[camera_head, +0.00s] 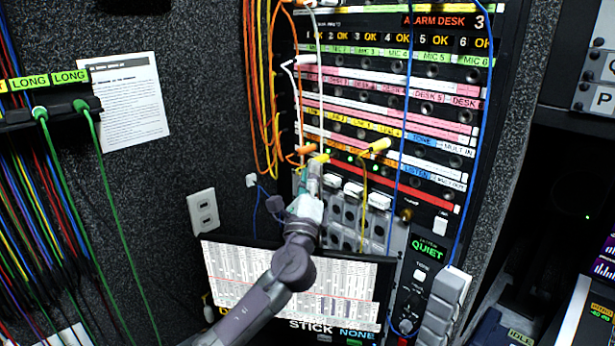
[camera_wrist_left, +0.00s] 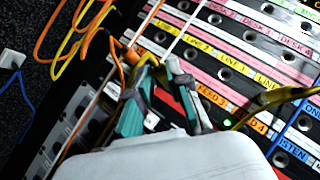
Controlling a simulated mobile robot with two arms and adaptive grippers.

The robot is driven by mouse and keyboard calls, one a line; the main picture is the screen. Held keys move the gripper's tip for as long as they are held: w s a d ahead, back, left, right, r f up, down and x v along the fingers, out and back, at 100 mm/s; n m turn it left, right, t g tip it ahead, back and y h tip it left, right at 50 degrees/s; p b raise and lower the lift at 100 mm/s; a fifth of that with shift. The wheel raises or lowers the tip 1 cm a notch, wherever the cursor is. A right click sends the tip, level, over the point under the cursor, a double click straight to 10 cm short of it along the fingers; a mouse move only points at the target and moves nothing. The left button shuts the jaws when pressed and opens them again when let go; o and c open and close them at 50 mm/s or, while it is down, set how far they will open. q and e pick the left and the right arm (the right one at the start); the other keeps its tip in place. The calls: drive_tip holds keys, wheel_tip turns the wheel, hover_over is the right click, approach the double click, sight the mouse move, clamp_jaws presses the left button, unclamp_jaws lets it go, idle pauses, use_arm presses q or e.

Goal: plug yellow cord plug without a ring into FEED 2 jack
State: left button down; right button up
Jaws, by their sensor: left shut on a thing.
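My left gripper (camera_head: 314,168) is at the patch panel, shut on a yellow cord plug (camera_head: 319,158). In the left wrist view, the fingers (camera_wrist_left: 158,75) close around this plug (camera_wrist_left: 149,61), which is partly hidden; I cannot tell whether it bears a ring or whether its tip is in a jack. A second yellow plug (camera_head: 380,146) sticks out of the panel to the right, and it shows in the left wrist view (camera_wrist_left: 276,97) with dark marks. The orange FEED 3 label (camera_wrist_left: 212,94) and FEED 4 label (camera_wrist_left: 257,124) are readable. The FEED 2 jack is not clearly visible. My right gripper is not in view.
An orange plug (camera_head: 306,149) sits close beside the gripper. White, orange and blue cords hang across the panel. Pale switches (camera_head: 353,190) and a monitor (camera_head: 350,280) lie below. Green cords (camera_head: 105,190) hang at the left.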

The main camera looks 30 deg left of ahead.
use_arm(q)
drive_tip(key=shift+w+d+b, duration=0.2)
drive_tip(key=shift+w+b, duration=0.15)
drive_tip(key=shift+w, duration=0.3)
drive_tip(key=shift+w+d+b, duration=0.2)
drive_tip(key=shift+w+b, duration=0.1)
drive_tip(key=shift+w, duration=0.3)
drive_tip(key=c, duration=1)
unclamp_jaws()
drive_tip(key=v, duration=1.2)
drive_tip(key=shift+d, duration=0.1)
